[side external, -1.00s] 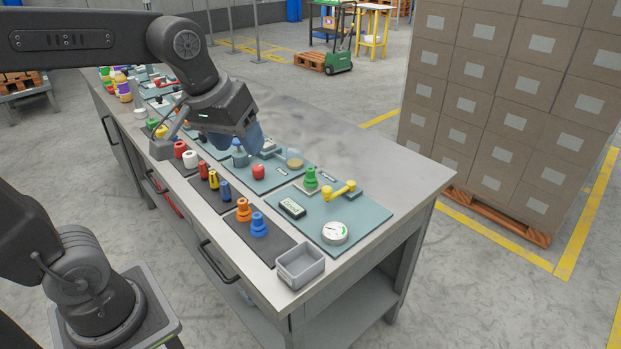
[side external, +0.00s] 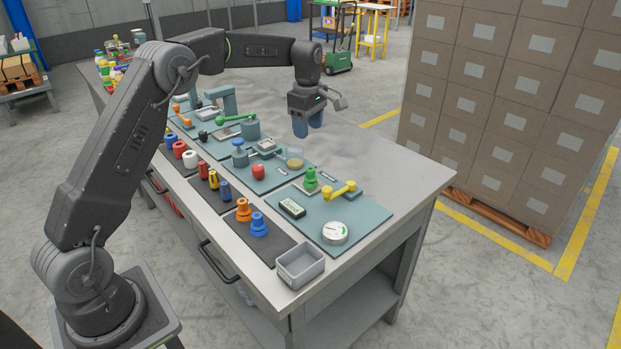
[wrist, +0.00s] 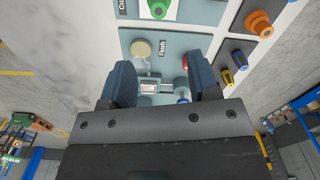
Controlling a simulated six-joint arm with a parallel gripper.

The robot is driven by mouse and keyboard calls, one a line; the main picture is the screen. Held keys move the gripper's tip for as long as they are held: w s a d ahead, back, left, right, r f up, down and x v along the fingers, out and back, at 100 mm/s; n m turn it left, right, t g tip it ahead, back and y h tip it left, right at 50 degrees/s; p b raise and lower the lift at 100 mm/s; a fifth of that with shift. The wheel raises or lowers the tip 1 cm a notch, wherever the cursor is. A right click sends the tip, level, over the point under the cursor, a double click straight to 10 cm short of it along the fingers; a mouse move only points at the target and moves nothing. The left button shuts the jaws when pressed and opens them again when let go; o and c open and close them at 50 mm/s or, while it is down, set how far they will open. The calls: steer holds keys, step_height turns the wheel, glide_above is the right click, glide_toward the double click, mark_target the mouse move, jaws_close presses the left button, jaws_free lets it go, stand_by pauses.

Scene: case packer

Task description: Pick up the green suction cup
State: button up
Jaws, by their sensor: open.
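The green suction cup (side external: 311,179) stands upright on a small grey plate on the front teal mat, beside a yellow valve handle (side external: 340,191). In the wrist view a green round shape, probably this cup (wrist: 158,8), is cut off by the top edge. My gripper (side external: 308,128) hangs above the far side of the bench, behind the cup in the side view and clear of it. Its blue fingers are spread with nothing between them, and they also show in the wrist view (wrist: 159,66).
Orange (side external: 243,210) and blue (side external: 259,225) stepped cups stand on a dark mat near the front edge. A white dial gauge (side external: 334,233), a small display box (side external: 292,208) and a grey bin (side external: 300,266) are near. A red piece (side external: 258,172) stands on the neighbouring mat. The bench's far strip is bare.

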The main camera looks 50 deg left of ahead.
mark_target(310, 169)
step_height(310, 169, down, 8)
steer(key=shift+f, duration=0.25)
steer(key=shift+w+d+f, duration=0.1)
steer(key=shift+d+f, duration=0.05)
steer(key=shift+f, duration=1.15)
steer(key=shift+d+f, duration=0.15)
steer(key=shift+f, duration=1.15)
steer(key=shift+c, duration=0.5)
steer(key=c, duration=0.9)
